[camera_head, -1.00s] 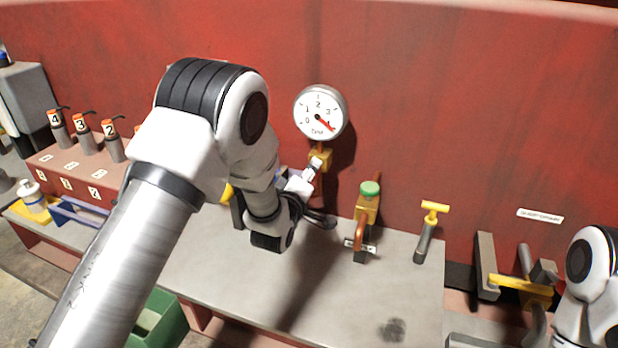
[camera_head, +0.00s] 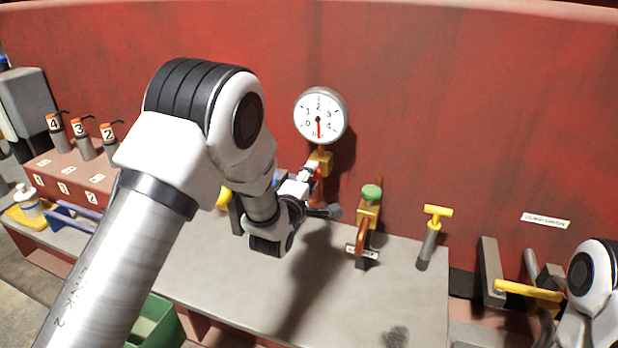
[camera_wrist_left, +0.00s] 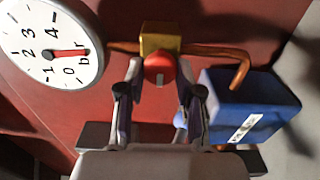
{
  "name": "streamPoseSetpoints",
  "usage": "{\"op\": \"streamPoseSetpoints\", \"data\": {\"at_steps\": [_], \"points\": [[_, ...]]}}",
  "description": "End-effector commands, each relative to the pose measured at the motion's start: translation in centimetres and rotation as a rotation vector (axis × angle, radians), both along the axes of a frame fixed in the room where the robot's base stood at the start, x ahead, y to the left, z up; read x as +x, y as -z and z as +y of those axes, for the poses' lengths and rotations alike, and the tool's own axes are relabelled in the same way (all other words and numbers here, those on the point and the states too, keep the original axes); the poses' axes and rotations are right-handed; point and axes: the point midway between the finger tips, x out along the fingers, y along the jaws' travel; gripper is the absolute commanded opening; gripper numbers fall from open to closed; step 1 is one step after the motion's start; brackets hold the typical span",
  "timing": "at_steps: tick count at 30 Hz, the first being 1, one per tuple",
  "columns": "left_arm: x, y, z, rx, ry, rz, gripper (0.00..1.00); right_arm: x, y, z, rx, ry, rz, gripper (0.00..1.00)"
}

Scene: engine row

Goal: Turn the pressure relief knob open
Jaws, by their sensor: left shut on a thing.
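In the left wrist view a round red knob (camera_wrist_left: 159,67) sits on a brass block (camera_wrist_left: 160,38) on a copper pipe. My left gripper (camera_wrist_left: 160,75) has one finger on each side of the knob and is shut on it. In the head view the gripper (camera_head: 310,172) reaches the brass block (camera_head: 321,158) below the gauge, and the knob is mostly hidden. The white pressure gauge (camera_head: 320,115) has its red needle pointing straight down to the bar lettering. My right arm's link shows at the right edge; its gripper is not seen.
A green-topped brass valve (camera_head: 372,192) and a yellow T-handle (camera_head: 437,211) stand right of my left gripper. A blue box (camera_wrist_left: 250,105) is close beside the knob in the wrist view. Numbered injectors (camera_head: 82,140) stand at left. The grey bench top (camera_head: 225,285) in front is mostly clear.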

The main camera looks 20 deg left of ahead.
Motion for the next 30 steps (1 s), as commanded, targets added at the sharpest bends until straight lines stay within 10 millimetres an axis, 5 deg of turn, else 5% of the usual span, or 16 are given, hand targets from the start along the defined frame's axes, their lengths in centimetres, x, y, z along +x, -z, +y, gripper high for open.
{"op": "streamPoseSetpoints", "data": {"at_steps": [7, 8, 9, 10, 21, 30], "points": [[0.1, -0.4, -0.1, 0.001, 0.003, -0.01, 0.0, 0.0, 0.0, 0.0, 0.0, 0.0, 0.0, 0.4], [0.1, -0.4, -0.1, 0.001, 0.003, -0.01, 0.42, 0.0, 0.0, 0.0, 0.0, 0.0, 0.0, 0.4], [0.1, -0.4, -0.1, 0.002, 0.003, -0.01, 0.56, 0.0, 0.0, 0.0, 0.0, 0.0, 0.0, 0.4], [0.1, -0.4, -0.1, 0.002, 0.002, -0.009, 0.58, 0.0, 0.0, 0.0, 0.0, 0.0, 0.0, 0.4], [-0.6, -0.1, 0.0, 0.002, 0.001, -0.002, 0.58, 0.0, 0.0, 0.0, 0.0, 0.0, 0.0, 0.4], [-7.4, -0.1, 0.1, 0.004, 0.002, 0.0, 0.58, 0.0, 0.0, 0.0, 0.0, 0.0, 0.0, 0.4]]}}
